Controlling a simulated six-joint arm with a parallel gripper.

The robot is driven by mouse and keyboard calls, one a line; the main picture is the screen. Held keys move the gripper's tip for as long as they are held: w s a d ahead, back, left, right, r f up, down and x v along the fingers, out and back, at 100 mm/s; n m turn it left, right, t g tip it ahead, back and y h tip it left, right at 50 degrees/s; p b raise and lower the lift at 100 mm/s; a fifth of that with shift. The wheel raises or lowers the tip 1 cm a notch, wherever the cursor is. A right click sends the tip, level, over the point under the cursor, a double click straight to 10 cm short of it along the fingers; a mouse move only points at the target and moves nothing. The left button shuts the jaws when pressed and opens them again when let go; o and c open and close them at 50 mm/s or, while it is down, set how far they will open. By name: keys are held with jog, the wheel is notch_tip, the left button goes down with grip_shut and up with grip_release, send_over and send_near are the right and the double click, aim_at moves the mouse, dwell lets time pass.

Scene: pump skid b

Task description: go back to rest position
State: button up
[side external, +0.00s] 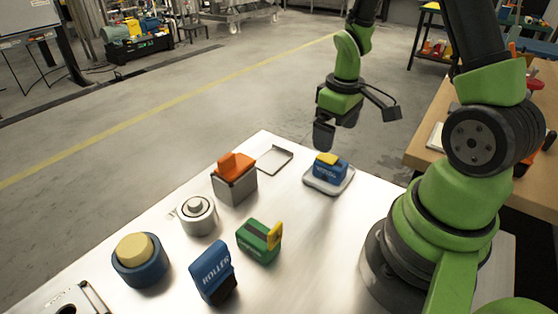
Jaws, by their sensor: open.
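My gripper (328,132) hangs in the air above the far right part of the pale table (330,240). It points down, and its jaws are open with nothing seen between them. Below it, a blue block with a yellow top (328,168) sits on a small white tray (318,187). The gripper is apart from the block, with a clear gap between them.
On the table stand a grey box with an orange top (235,186), a silver cylinder (197,215), a blue cup with a yellow top (140,268), a blue block (213,272) and a green-yellow block (260,241). An empty flat tray (275,160) lies near the back edge. A wooden bench (410,152) is at right.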

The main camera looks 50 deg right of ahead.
jog(key=a+r+m+t, duration=0.25)
jog(key=a+r, duration=0.45)
jog(key=r, duration=0.6)
jog(key=s+a+r+m+t+y, duration=0.1)
jog(key=s+a+r+t+y, duration=0.1)
jog(key=s+a+r+t, duration=0.2)
jog(key=shift+s+a+r, duration=1.4)
jog(key=shift+s+a, duration=0.4)
jog(key=shift+s, duration=0.3)
